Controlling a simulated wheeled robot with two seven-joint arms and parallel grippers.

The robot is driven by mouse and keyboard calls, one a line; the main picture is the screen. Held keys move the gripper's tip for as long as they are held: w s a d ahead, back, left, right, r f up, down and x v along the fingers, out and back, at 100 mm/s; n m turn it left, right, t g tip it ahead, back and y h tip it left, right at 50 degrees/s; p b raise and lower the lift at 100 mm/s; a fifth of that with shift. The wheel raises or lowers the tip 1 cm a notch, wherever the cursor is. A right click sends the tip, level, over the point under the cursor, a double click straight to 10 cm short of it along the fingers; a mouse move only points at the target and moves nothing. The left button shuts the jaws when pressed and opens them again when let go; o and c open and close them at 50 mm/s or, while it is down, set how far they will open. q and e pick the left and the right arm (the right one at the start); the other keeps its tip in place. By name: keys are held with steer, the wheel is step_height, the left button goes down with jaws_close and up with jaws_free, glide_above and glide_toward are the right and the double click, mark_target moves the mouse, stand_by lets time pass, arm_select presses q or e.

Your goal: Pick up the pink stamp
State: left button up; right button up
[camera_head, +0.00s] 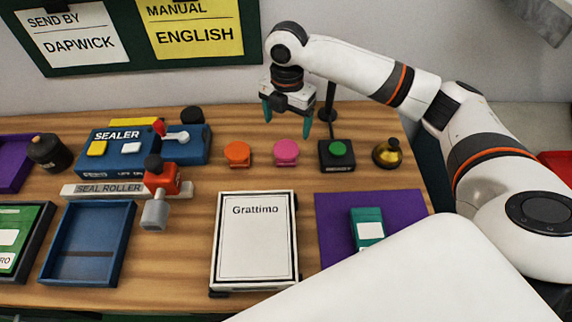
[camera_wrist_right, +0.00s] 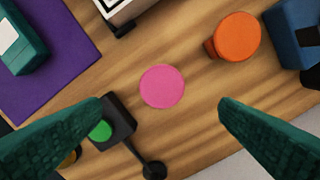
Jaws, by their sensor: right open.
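The pink stamp (camera_head: 286,152) stands on the wooden table between an orange stamp (camera_head: 237,153) and a black box with a green button (camera_head: 337,155). My right gripper (camera_head: 288,116) is open and empty, pointing down above and slightly behind the pink stamp. In the right wrist view, the round pink top (camera_wrist_right: 162,87) shows between and ahead of the two green fingertips (camera_wrist_right: 160,103), not touched by them. The orange stamp (camera_wrist_right: 237,36) is to its right there, the green-button box (camera_wrist_right: 108,122) to its lower left. My left gripper is not in view.
A framed white panel reading Grattimo (camera_head: 254,275) lies in front of the stamps. A purple mat (camera_head: 329,215) bears a teal box (camera_head: 367,228). A blue sealer (camera_head: 135,160) and blue tray (camera_head: 68,245) are left. A thin dark post (camera_head: 331,95) stands close to my right gripper.

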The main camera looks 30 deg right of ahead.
mark_target(286, 148)
step_height(286, 148, down, 12)
steer(key=shift+w+f+p, duration=0.15)
steer(key=shift+f+p, duration=0.1)
steer(key=shift+p, duration=0.4)
steer(key=shift+c, duration=0.3)
steer(key=c, duration=1)
step_height(286, 148, up, 10)
steer(key=shift+r+b, duration=0.1)
steer(key=shift+b, duration=0.25)
steer(key=o, duration=0.4)
steer(key=shift+c, duration=1.5)
steer(key=shift+o, duration=0.4)
